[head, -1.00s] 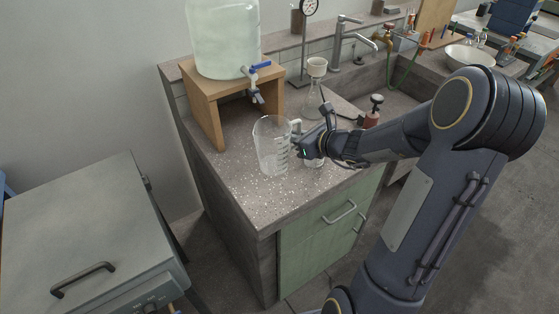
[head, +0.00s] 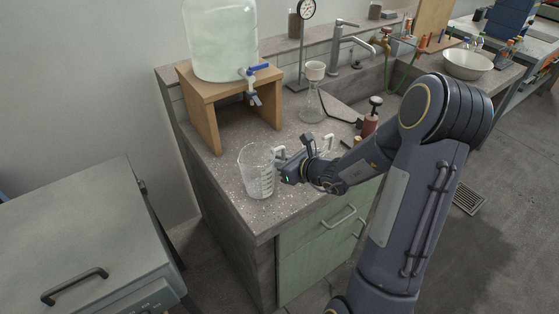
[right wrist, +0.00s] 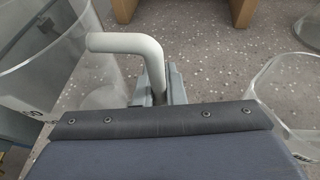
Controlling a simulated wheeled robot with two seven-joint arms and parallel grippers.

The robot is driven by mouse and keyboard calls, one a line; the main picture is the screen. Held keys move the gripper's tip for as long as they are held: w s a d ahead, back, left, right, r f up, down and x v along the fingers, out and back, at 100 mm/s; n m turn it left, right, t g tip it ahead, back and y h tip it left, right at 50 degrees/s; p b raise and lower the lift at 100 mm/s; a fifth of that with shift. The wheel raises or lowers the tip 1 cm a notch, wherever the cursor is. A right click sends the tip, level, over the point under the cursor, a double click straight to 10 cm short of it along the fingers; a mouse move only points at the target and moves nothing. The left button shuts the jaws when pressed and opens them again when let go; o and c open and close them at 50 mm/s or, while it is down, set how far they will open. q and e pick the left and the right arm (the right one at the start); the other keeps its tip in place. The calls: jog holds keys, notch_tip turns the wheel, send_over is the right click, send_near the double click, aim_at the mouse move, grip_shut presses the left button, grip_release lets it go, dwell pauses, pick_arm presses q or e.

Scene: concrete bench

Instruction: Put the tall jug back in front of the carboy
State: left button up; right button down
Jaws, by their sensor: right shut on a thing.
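The tall jug (head: 256,173) is clear with measuring marks and a pale handle. It is upright at the bench's left front; whether its base touches the bench is unclear. My right gripper (head: 282,162) is shut on its handle from the right. In the right wrist view the handle (right wrist: 128,44) runs down between the jaws (right wrist: 158,88), with the jug wall (right wrist: 40,75) at left. The carboy (head: 222,40) is large, clear and filled with pale liquid, on a wooden stand (head: 204,118) behind the jug. Its blue-handled tap (head: 254,84) points forward. My left gripper is out of view.
A second clear vessel with a pale handle (head: 327,143) stands behind my right gripper; it also shows in the right wrist view (right wrist: 287,88). A flask with a funnel (head: 313,98) stands right of the stand. Bare bench (head: 229,140) lies between stand and jug.

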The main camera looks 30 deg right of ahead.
jog(key=c, duration=1.5)
grip_release()
